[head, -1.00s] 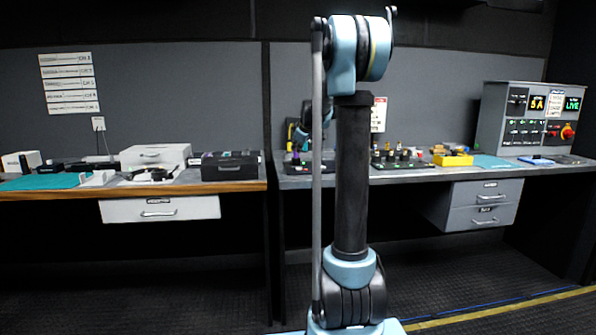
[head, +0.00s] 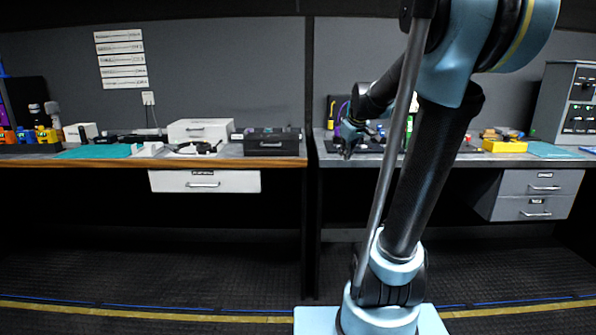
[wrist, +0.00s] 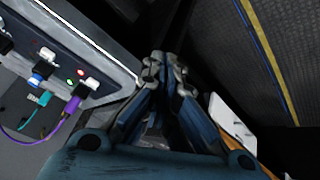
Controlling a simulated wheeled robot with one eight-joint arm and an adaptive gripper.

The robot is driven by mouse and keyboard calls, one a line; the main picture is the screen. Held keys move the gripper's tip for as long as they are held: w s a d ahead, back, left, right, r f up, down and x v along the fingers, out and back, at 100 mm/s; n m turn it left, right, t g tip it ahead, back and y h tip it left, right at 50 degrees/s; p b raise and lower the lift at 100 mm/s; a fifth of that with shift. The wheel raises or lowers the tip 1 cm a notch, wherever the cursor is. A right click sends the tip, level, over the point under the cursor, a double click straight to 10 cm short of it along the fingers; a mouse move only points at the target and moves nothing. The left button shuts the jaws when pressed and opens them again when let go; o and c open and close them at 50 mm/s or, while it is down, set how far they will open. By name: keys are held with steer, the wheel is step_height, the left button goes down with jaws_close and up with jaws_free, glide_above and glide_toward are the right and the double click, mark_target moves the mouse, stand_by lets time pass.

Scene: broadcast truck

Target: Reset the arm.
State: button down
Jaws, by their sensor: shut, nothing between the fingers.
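My blue-and-black arm rises at the right of the head view, its upper link leaning right. The forearm reaches away toward the left end of the right-hand bench (head: 470,160). My gripper (head: 347,150) shows small there, over or in front of the bench's edge; its exact height is hard to tell. In the wrist view my gripper (wrist: 165,65) is shut, its dark fingertips together with nothing between them. It points past the corner of a dark panel with ports and plugs (wrist: 60,85), apart from it as far as I can see.
Teal and purple cables (wrist: 68,108) hang from the plugs. The left bench (head: 100,163) carries cases and a teal mat, with a white drawer (head: 205,181) below. A yellow box (head: 505,146) and console (head: 568,110) stand at right. The floor before the benches is clear.

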steer(key=s+f+m+g, duration=0.1)
steer(key=s+f+m, duration=0.1)
steer(key=s+f, duration=0.4)
steer(key=s+d+f+m+g, duration=0.1)
steer(key=s+f, duration=0.4)
steer(key=s, duration=0.9)
steer(key=s+f+m+g+h, duration=0.1)
steer(key=s+f+m, duration=0.2)
steer(key=s+f, duration=0.3)
steer(key=s, duration=0.5)
steer(key=shift+d+f+m+g, duration=0.3)
steer(key=shift+d+m+g, duration=0.05)
steer(key=shift+m+g, duration=0.05)
steer(key=shift+s, duration=0.1)
